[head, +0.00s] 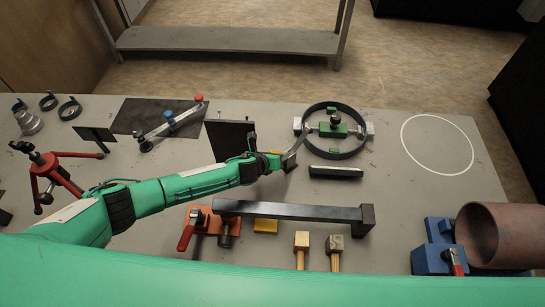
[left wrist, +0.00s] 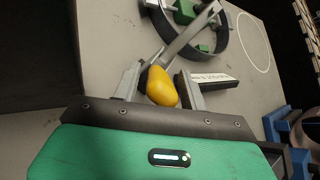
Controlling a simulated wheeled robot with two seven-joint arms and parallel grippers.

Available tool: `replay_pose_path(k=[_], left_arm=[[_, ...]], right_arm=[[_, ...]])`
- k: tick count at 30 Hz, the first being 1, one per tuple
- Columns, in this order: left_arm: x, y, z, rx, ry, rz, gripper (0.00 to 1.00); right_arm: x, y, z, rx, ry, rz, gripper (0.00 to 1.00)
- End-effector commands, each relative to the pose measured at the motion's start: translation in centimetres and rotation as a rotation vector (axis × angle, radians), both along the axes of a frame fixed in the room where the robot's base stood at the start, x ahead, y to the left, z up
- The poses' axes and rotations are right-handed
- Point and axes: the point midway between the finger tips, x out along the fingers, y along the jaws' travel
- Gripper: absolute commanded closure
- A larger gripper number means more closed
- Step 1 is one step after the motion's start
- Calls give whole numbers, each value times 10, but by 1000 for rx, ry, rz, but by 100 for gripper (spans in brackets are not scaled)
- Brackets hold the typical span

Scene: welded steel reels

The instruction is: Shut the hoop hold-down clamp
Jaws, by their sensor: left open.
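The black hoop (head: 308,141) lies on the bench at back centre, with a green clamp body (head: 333,130) inside it; it also shows at the top of the left wrist view (left wrist: 190,57). A grey lever (head: 296,146) reaches from the clamp over the hoop's near left side towards my gripper. It ends in a yellow handle (left wrist: 161,88). My left gripper (head: 279,160) is open, with the yellow handle between its fingers (left wrist: 158,74). I cannot tell whether the fingers touch it. The handle is mostly hidden in the head view. My right gripper is not in view.
A dark bar (head: 336,172) lies just in front of the hoop. A dark upright plate (head: 228,140) stands left of my gripper. A long black bar (head: 290,211) lies nearer. A rusty pipe (head: 510,235) lies at right. The white ring area (head: 440,117) is clear.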

Motion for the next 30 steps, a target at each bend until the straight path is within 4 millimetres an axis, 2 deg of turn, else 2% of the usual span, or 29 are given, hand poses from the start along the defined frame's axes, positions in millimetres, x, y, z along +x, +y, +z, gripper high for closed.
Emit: replay_pose_path(k=[7, 24, 30], left_arm=[[-14, 11, 10, 1, 0, -1, 57], [-74, 49, 56, 0, 0, -2, 57], [-89, 58, 70, 1, 0, -1, 57]], right_arm=[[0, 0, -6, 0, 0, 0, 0], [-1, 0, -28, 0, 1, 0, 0], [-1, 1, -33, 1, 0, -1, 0]])
